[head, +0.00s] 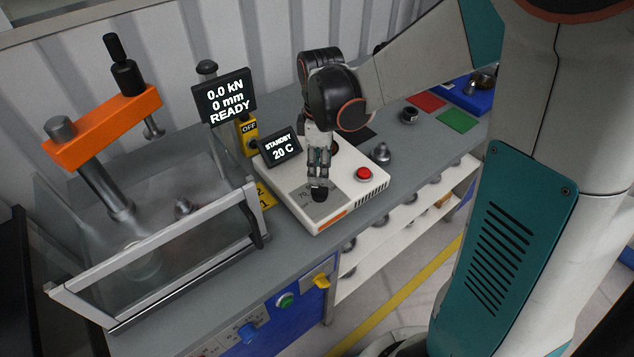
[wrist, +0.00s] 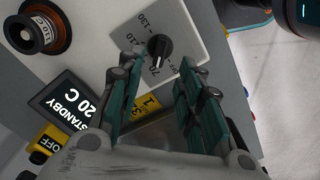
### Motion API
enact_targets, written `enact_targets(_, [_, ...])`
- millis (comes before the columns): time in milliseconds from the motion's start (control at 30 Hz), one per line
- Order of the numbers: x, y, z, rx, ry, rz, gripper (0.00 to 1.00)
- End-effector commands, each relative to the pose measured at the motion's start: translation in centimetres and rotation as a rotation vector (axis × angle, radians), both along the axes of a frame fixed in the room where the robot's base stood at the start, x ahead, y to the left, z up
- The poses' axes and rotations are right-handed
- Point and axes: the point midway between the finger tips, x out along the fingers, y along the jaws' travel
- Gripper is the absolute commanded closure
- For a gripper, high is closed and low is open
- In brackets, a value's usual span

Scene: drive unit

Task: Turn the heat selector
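The heat selector is a black knob (head: 319,194) on a grey dial plate on top of the white heater unit (head: 298,194). The wrist view shows the knob (wrist: 159,46) with a pale mark on the side towards the printed 70; the exact setting is hard to tell. OFF, 110 and 130 are printed around it. My gripper (head: 319,181) points down over the knob in the head view and partly hides the dial. In the wrist view my gripper (wrist: 161,68) is open, its fingertips on either side of the knob's line, with no clear contact. The heater display (head: 281,147) reads STANDBY 20 C.
A red button (head: 364,174) sits right of the dial. A copper-ringed black spool (wrist: 38,28) stands on the heater. The press (head: 120,125) with its clear guard is at left, its display (head: 224,98) reading READY. A metal part (head: 381,154) stands at right.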

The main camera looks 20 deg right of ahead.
Motion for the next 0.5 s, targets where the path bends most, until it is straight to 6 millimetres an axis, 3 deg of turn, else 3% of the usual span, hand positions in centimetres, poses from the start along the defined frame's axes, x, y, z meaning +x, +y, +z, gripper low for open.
enact_targets(33, [0.1,0.0,-1.4,0.0,0.0,0.0,0.67])
enact_targets(200, [0.0,0.0,-4.4,0.0,0.0,-0.001,0.67])
enact_targets(500, [0.0,0.0,-7.3,0.0,0.0,-0.001,0.67])
